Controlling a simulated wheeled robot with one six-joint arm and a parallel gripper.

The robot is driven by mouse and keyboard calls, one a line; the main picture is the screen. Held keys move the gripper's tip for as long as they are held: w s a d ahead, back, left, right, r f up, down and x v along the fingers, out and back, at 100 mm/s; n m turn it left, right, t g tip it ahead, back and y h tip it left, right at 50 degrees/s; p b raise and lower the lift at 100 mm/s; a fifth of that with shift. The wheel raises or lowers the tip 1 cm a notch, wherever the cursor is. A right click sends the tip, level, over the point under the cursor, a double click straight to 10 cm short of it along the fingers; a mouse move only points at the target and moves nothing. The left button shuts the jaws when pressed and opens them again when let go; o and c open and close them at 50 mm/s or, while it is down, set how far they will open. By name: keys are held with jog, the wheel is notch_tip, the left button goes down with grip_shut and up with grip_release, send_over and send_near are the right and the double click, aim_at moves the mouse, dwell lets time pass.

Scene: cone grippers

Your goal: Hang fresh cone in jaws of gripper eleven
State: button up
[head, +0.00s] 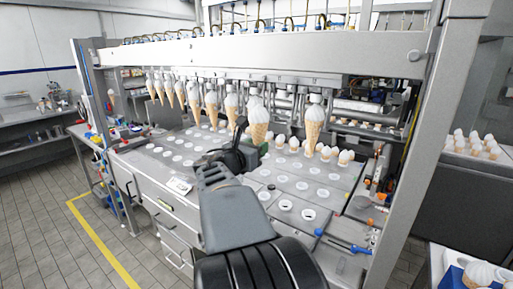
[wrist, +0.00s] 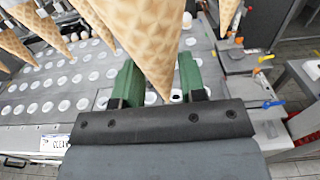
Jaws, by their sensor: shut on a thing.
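My gripper (wrist: 160,88) has green finger pads shut on a waffle cone (wrist: 150,45), near its pointed lower end. In the head view this cone (head: 259,131) stands upright, point down, with a white swirled top, in front of the machine's overhead rail. A row of similar cones (head: 211,106) hangs point down from the rail to its left. One more cone (head: 313,128) hangs to its right. Between that one and the held cone, machine grippers (head: 287,103) show no cone. Whether the held cone touches a machine gripper cannot be told. No number eleven is readable.
A metal plate with rows of round holes (head: 285,205) lies under the row. Several small white-topped cones (head: 293,145) stand at the back right of it. The frame's right post (head: 405,150) and blue-handled clamps (head: 345,245) bound the right side. A tray of white-topped items (head: 470,145) is farther right.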

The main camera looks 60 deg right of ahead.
jog(key=shift+d, duration=3.25)
jog(key=shift+d+b, duration=0.2)
jog(key=shift+b, duration=0.1)
jog(key=shift+d, duration=1.55)
jog(key=shift+d, duration=0.1)
jog(key=shift+d, duration=1.85)
jog(key=shift+f+b, duration=0.4)
jog(key=shift+b, duration=0.15)
jog(key=o, duration=1.1)
